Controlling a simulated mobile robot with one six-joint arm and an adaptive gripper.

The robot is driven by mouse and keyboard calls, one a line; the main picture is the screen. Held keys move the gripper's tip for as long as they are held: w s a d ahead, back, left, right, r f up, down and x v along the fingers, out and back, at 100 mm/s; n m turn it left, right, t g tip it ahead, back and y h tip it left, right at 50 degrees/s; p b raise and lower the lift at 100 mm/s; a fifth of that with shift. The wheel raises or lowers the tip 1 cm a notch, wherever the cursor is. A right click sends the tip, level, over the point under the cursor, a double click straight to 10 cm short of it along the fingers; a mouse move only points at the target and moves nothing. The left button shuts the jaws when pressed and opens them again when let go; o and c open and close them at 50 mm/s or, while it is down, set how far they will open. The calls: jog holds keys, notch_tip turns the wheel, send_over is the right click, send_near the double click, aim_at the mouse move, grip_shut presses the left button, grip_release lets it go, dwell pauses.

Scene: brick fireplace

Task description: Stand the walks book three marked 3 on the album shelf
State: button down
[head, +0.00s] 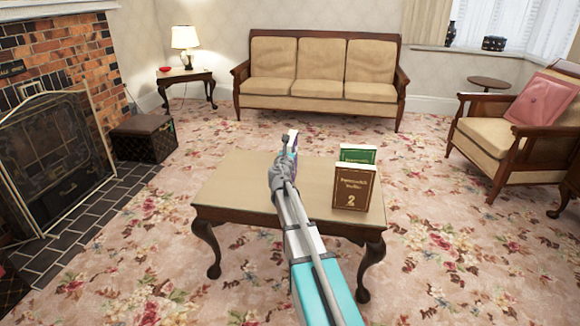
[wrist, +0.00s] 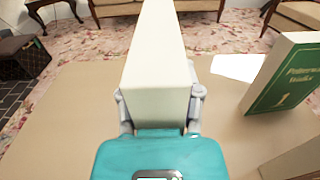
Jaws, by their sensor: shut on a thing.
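My gripper (head: 284,168) is shut on a book (head: 293,141) above the coffee table. In the wrist view the gripper (wrist: 160,105) has a finger on each side of the book's cream page block (wrist: 158,60). A sliver of purple cover shows in the head view; its number is hidden. A brown book marked 2 (head: 351,188) stands upright on the table, right of my gripper. A green book (head: 358,154) stands behind it; the wrist view shows this green book (wrist: 287,77) marked 1. I cannot make out the album shelf.
The coffee table (head: 236,190) has bare top left of my arm. A flat white patch (wrist: 236,67) lies beside the green book, its nature unclear. A sofa (head: 320,75) stands behind, an armchair (head: 490,140) at right, a dark box (head: 143,138) and fireplace at left.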

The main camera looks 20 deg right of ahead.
jog(key=shift+w+d+f, duration=0.2)
jog(key=shift+w+f, duration=0.15)
jog(key=shift+f, duration=0.15)
jog(key=shift+f+b, duration=0.1)
jog(key=shift+b, duration=0.25)
jog(key=shift+w+d+f+b, duration=0.15)
jog(key=shift+w+f+b, duration=0.05)
jog(key=shift+f+b, duration=0.8)
jog(key=shift+w+d+f+b, duration=0.1)
jog(key=shift+w+f+b, duration=0.05)
jog(key=shift+f+b, duration=0.8)
jog(key=shift+f, duration=0.1)
jog(key=shift+c, duration=1.4)
grip_release()
jog(key=shift+r, duration=0.2)
jog(key=v, duration=1.2)
